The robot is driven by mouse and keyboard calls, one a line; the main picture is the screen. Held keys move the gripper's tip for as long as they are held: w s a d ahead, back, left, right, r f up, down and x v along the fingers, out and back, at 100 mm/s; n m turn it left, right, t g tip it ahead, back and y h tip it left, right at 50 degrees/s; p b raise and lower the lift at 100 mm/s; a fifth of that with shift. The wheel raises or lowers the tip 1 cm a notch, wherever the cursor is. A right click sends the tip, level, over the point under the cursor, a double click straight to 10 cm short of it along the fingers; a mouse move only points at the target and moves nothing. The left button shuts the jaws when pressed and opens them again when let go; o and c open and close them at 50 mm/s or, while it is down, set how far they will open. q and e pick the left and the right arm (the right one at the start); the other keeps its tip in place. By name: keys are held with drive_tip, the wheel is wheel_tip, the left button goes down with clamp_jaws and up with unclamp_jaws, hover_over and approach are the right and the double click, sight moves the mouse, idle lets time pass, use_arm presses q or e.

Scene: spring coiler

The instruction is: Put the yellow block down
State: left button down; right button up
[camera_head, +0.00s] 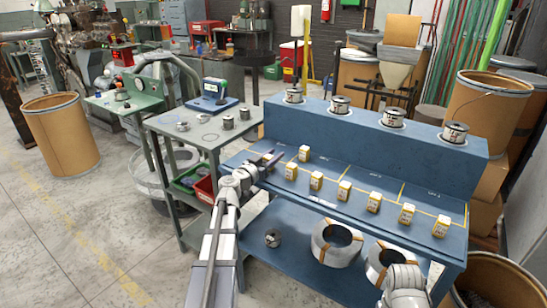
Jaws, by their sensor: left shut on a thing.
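Several small yellow-and-white blocks stand in a slanting row along the front of the blue bench (262,172), such as the one at the right end (441,226). One yellow block (304,153) stands out of that row, farther back at its left end, just beyond the tips of my left gripper (274,159). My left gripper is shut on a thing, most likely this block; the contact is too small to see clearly. I cannot tell whether the block touches the bench top. My right arm shows at the bottom right, but its gripper is out of view.
Several metal spools (340,105) stand on the bench's raised back ledge. Wire coils (336,243) lie on the lower shelf. A grey side table (190,118) with spools and a blue device (213,98) stands at the left. The bench top behind the row is clear.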

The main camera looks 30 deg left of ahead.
sight(266, 161)
use_arm(q)
drive_tip(key=c, duration=0.5)
unclamp_jaws()
drive_tip(key=shift+f, duration=0.1)
drive_tip(key=s, duration=0.8)
drive_tip(key=shift+a+f, duration=0.15)
drive_tip(key=shift+a, duration=0.25)
drive_tip(key=shift+o, duration=0.3)
drive_tip(key=shift+w+r, duration=0.1)
drive_tip(key=shift+r, duration=0.1)
drive_tip(key=r+g+p, duration=0.1)
drive_tip(key=p, duration=0.2)
drive_tip(key=s+r+g+p, duration=0.1)
drive_tip(key=p, duration=0.3)
drive_tip(key=r+g+p, duration=0.2)
drive_tip(key=p, duration=0.2)
drive_tip(key=shift+s+d, duration=0.2)
drive_tip(key=shift+s, duration=0.15)
drive_tip(key=shift+s+p, duration=0.1)
drive_tip(key=shift+p, duration=0.45)
drive_tip(key=shift+s+a+f+g, duration=0.1)
drive_tip(key=shift+f+g, duration=0.1)
drive_tip(key=shift+g, duration=0.1)
